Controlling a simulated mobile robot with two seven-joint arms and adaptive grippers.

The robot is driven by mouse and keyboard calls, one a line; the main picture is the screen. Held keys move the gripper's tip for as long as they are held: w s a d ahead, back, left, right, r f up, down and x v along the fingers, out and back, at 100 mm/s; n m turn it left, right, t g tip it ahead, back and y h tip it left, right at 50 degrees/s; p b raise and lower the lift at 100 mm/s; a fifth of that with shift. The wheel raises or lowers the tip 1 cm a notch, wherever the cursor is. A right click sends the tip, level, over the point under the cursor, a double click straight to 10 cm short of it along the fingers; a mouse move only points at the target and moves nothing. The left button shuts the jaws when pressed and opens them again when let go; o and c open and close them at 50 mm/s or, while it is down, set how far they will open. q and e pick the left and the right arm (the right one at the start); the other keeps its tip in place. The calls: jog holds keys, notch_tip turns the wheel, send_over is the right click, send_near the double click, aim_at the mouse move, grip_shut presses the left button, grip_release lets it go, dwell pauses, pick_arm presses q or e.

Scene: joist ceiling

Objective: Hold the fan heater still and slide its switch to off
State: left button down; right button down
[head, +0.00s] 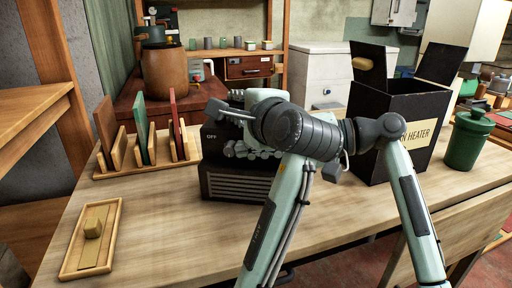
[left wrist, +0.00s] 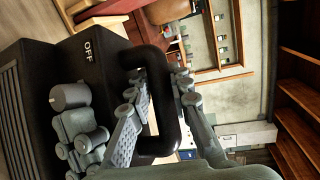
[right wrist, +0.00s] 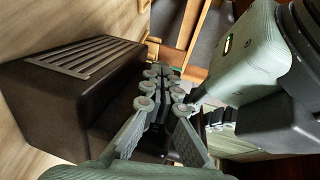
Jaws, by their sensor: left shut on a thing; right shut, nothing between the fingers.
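The fan heater (head: 240,184) is a black box with a front grille on the table, with OFF in white at its upper left. In the left wrist view the heater (left wrist: 30,65) shows a black loop handle (left wrist: 162,105). My left gripper (head: 238,108) is shut on this handle; its fingers (left wrist: 155,88) straddle the bar. A grey cylindrical piece, apparently the switch knob (left wrist: 70,96), stands beside the OFF mark. My right gripper (head: 243,151) is shut and empty at the front, right beside the knob; contact is unclear. Its closed fingertips (right wrist: 165,85) show in the right wrist view. My arms hide the heater's right side.
A wooden rack (head: 142,170) with upright boards stands left of the heater. A wooden tray with a block (head: 92,238) lies front left. A black open box labelled HEATER (head: 385,105) and a green canister (head: 466,140) stand right. The front middle table is clear.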

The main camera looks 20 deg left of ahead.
pick_arm(q)
jog(key=shift+d, duration=0.15)
pick_arm(e)
jog(key=v, duration=1.4)
pick_arm(q)
jog(key=c, duration=1.3)
grip_release()
jog(key=shift+s, duration=0.1)
